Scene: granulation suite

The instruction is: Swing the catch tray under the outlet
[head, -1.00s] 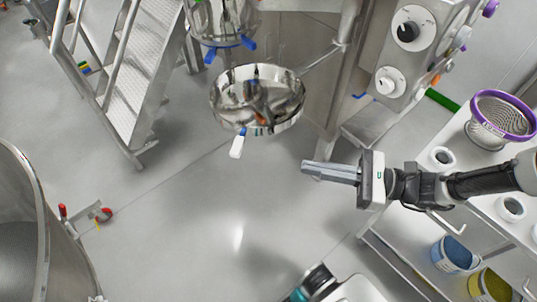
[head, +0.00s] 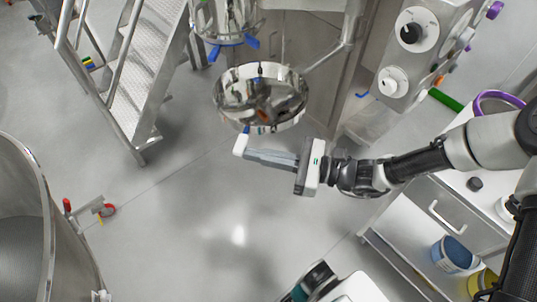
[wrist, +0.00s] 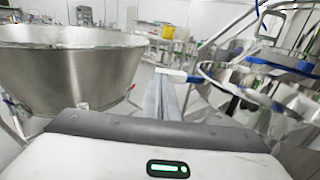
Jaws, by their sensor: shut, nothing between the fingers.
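The catch tray (head: 284,98) is a shiny round steel bowl on a bracket arm (head: 326,56) from the post at right. Its handle, white with a blue root (head: 241,144), sticks out toward the front left. The outlet (head: 225,22) is the steel vessel bottom with blue levers, up and left of the tray in the picture. My gripper (head: 248,157) is shut and empty, its fingertips close beside the handle; I cannot tell whether they touch. In the wrist view the white handle (wrist: 172,74) shows just beyond my fingertips (wrist: 165,80).
A large steel vessel (head: 25,220) stands at left, and a stepped platform (head: 135,85) at back left. A control panel with knobs (head: 405,55) and a bench with a drawer (head: 440,222) are at right. The floor (head: 200,210) in the middle is clear.

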